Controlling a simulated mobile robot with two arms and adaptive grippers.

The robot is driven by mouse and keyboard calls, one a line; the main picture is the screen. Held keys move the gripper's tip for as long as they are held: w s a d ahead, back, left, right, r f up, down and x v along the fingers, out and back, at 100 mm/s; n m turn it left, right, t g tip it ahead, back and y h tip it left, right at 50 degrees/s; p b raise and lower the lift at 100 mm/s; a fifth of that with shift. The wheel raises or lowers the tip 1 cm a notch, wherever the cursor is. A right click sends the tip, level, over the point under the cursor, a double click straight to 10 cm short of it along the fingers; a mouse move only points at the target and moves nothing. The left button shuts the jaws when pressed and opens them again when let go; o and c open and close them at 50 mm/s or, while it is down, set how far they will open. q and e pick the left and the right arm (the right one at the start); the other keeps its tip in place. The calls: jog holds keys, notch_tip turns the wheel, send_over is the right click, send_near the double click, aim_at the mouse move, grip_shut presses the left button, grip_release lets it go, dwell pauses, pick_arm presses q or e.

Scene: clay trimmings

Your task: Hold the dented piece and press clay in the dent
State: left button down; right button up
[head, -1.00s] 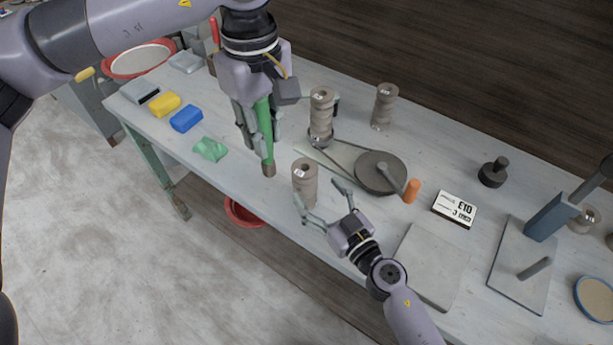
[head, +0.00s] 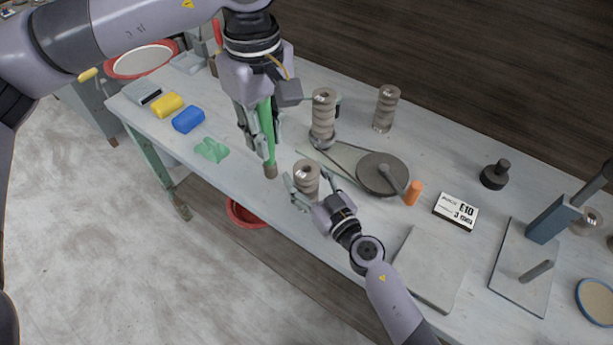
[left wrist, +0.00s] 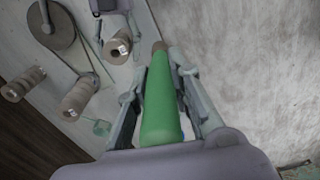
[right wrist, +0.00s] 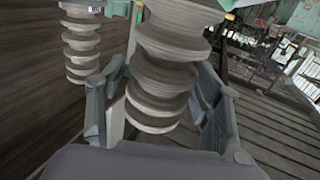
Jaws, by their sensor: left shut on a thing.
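A grey ribbed clay column (head: 307,172) stands at the table's front edge; it also fills the middle of the right wrist view (right wrist: 165,75). I cannot make out a dent on it. My right gripper (head: 308,188) has its fingers either side of this column, with gaps visible in the right wrist view, so it looks open around it. My left gripper (head: 259,145) is shut on a green tool (head: 266,120), held pointing down, with a brownish tip (head: 270,171) just left of the column. The tool also shows in the left wrist view (left wrist: 158,105).
Two more ribbed columns (head: 323,115) (head: 386,108) stand behind. A grey wheel disc (head: 381,173), an orange cylinder (head: 413,193) and an E10 box (head: 456,211) lie to the right. Blue (head: 188,119), yellow (head: 167,105) and green pieces (head: 211,150) lie to the left.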

grip_shut()
dwell(0.6)
